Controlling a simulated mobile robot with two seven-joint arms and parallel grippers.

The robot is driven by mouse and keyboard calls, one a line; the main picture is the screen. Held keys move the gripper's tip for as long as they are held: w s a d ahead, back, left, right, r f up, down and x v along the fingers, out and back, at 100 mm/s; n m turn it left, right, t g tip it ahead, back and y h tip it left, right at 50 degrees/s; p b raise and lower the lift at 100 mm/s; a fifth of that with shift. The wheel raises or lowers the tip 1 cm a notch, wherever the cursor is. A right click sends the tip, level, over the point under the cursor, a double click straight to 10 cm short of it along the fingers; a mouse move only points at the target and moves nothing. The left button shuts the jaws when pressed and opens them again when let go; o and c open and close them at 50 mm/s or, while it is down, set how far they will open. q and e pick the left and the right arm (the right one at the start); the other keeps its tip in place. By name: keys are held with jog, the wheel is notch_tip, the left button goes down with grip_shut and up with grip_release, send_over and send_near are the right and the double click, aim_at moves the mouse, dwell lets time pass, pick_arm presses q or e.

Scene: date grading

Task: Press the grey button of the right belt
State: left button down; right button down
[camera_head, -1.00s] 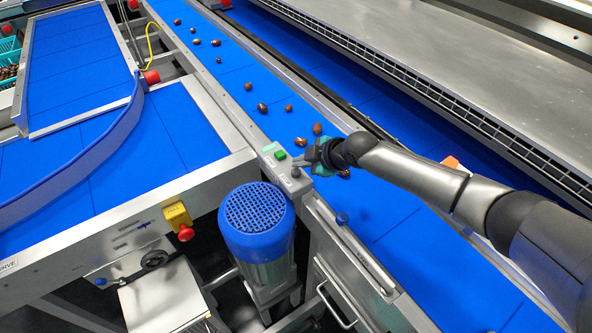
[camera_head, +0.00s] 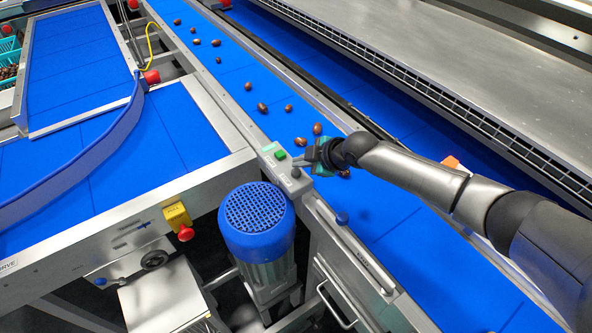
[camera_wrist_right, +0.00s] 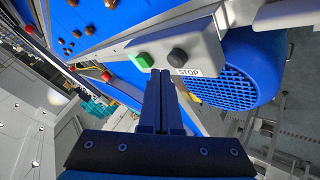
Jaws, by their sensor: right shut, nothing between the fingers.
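The grey button (camera_head: 295,172) sits on the small control box (camera_head: 268,160) at the left edge of the right belt, beside a green button (camera_head: 281,154). In the right wrist view, the dark grey button (camera_wrist_right: 178,56) stands above a STOP label, right of the green button (camera_wrist_right: 142,61). My right gripper (camera_head: 305,163) is shut and empty, close to the box. In the wrist view its fingertips (camera_wrist_right: 160,73) are just below and between the two buttons. I cannot tell whether they touch anything. My left gripper is not in view.
The right belt (camera_head: 235,75) carries several brown dates, some close to my gripper. A blue motor (camera_head: 257,222) stands below the control box. A yellow box with a red emergency button (camera_head: 185,233) is at the left. A metal guard (camera_head: 430,95) runs along the far side.

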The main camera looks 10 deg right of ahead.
jog(key=shift+f+b, duration=0.3)
jog(key=shift+f, duration=0.1)
jog(key=shift+f+b, duration=0.45)
jog(key=shift+f, duration=0.1)
dwell(0.5)
jog(key=shift+r, duration=0.1)
jog(key=shift+r+p, duration=0.8)
jog(key=shift+r, duration=0.05)
notch_tip(320, 180, up, 5)
jog(key=p, duration=0.4)
dwell(0.7)
